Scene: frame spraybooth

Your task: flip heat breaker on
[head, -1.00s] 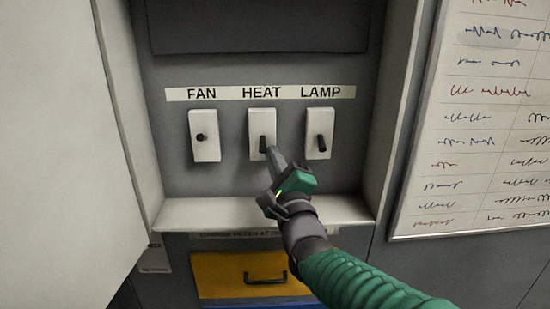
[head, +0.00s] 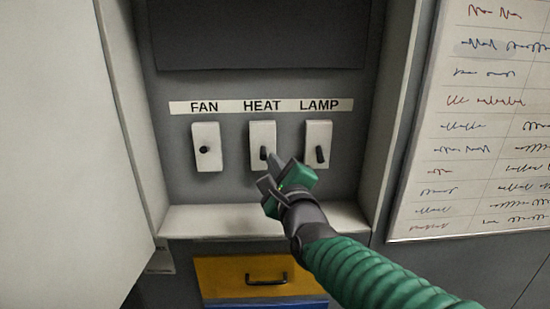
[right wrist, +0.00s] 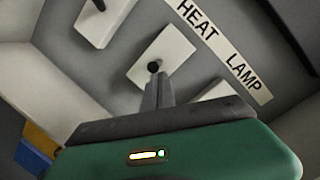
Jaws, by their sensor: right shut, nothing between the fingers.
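The heat breaker is a white plate (head: 262,134) under the HEAT label, in the middle of three. Its short black lever (head: 263,153) hangs low on the plate in the head view. My right gripper (head: 273,160) is shut and empty, its fingertips just below and right of that lever. In the right wrist view, the shut fingertips (right wrist: 158,80) lie right beneath the lever's dark round end (right wrist: 154,67); I cannot tell whether they touch it. The left gripper is not in view.
The fan breaker (head: 207,137) is to the left, and the lamp breaker (head: 318,134) close on the right. A ledge (head: 210,221) juts out below. An open white door (head: 65,130) fills the left side. A yellow drawer (head: 220,272) sits beneath.

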